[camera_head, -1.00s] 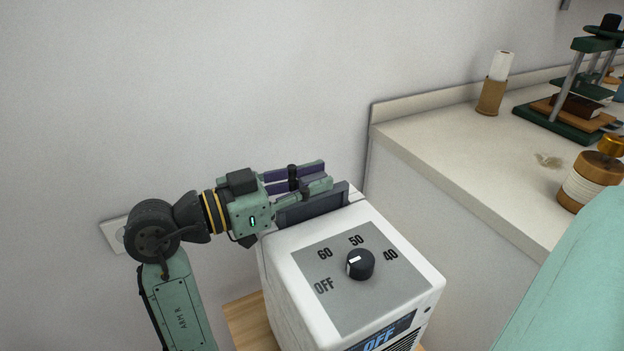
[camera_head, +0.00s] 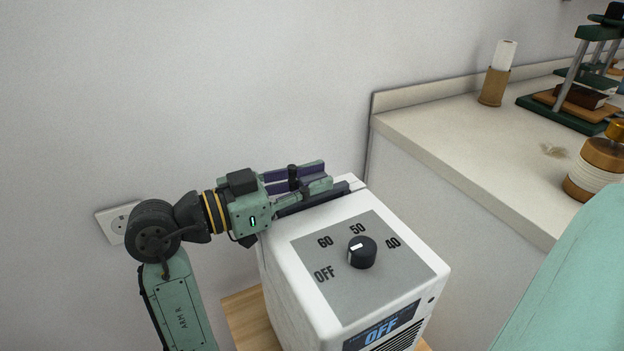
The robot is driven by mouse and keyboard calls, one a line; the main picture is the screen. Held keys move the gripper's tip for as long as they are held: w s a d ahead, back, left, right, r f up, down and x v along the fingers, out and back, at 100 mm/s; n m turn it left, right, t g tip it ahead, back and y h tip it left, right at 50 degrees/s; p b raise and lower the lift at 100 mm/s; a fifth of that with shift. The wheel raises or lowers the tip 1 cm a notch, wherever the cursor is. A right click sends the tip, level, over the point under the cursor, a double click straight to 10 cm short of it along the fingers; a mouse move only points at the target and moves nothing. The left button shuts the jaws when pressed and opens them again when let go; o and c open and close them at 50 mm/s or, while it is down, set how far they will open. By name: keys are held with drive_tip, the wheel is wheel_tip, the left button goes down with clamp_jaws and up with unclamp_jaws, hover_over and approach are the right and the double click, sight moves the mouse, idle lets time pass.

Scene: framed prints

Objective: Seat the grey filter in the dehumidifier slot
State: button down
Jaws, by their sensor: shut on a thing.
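The dehumidifier (camera_head: 300,295) is a white box with a black dial (camera_head: 362,252) and a display reading OFF. The grey filter (camera_head: 339,191) shows as a low dark strip at the back of its top, where the slot is. Most of the filter's face is out of sight, apparently down in the slot. My gripper (camera_head: 323,175) reaches in from the left, level above the back edge of the top, shut on the filter's upper part. The fingers partly hide the filter and the slot, so its exact depth is hard to tell.
The dehumidifier stands on a wooden surface (camera_head: 243,318) close to the wall. A wall socket (camera_head: 117,222) is behind my arm. A pale counter (camera_head: 455,150) at the right holds a paper roll holder (camera_head: 494,82), a green press (camera_head: 575,112) and a wooden jar (camera_head: 597,170).

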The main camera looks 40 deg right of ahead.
drive_tip(key=shift+f+b, duration=0.35)
drive_tip(key=shift+f, duration=0.15)
drive_tip(key=c, duration=1.5)
unclamp_jaws()
drive_tip(key=v, duration=1.2)
drive_tip(key=shift+r, duration=0.15)
